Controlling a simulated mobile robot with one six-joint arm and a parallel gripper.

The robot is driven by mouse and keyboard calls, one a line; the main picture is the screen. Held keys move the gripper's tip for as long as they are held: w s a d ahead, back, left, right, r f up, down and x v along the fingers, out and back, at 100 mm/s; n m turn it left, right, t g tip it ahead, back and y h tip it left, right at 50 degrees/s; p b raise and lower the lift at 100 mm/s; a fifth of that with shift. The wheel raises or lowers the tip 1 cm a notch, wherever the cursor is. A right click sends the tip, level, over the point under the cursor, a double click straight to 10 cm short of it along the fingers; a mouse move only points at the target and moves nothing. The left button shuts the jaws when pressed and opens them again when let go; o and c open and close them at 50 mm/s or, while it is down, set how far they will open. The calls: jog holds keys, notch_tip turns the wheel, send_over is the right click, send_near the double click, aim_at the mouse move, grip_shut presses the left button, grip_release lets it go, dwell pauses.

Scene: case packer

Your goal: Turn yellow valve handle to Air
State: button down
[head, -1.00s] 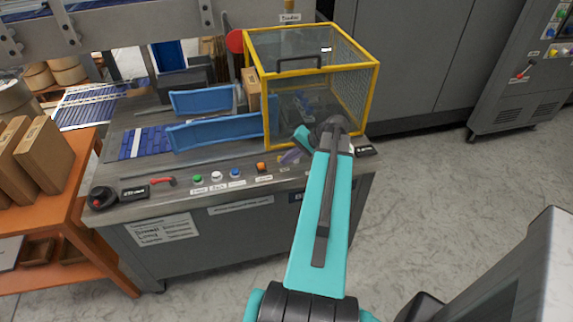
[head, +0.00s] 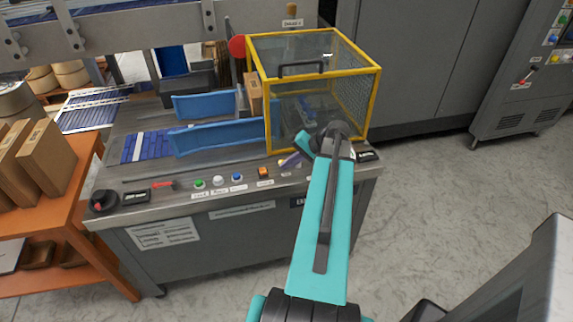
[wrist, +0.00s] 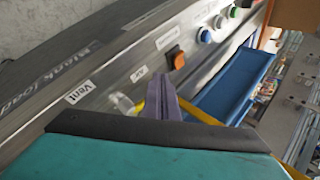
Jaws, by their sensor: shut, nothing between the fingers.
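My gripper (wrist: 168,100) is shut and empty, its purple-grey fingers pointing down at the control panel beside the Air label (wrist: 140,74). In the head view my gripper (head: 290,160) is small and low over the panel, left of my wrist. A pale, shiny valve fitting (wrist: 122,103) sits left of the fingers, near the Vent label (wrist: 78,92). Yellow parts show on both sides of the fingers. The fingers hide much of the handle, so its angle and any contact with it cannot be told.
A yellow-framed guard box (head: 318,69) stands close behind my gripper. An orange switch (wrist: 176,58) and several push buttons line the panel. A blue rail (wrist: 234,85) runs behind. Open floor lies right of the machine.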

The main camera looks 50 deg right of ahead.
jog(key=shift+s+a+r, duration=0.2)
jog(key=shift+s+a, duration=0.35)
jog(key=s+a+r+p, duration=0.3)
jog(key=s+r+p, duration=0.2)
jog(key=r+p, duration=0.1)
jog(key=shift+s+a+r, duration=0.25)
jog(key=shift+s+a, duration=0.05)
jog(key=shift+a, duration=0.1)
jog(key=p, duration=0.3)
jog(key=r+p, duration=0.1)
jog(key=p, duration=0.2)
jog(key=shift+s+a, duration=0.25)
jog(key=shift+s, duration=0.05)
jog(key=shift+s+a+r+p, duration=0.2)
jog(key=shift+s+p, duration=0.05)
jog(key=shift+p, duration=1.65)
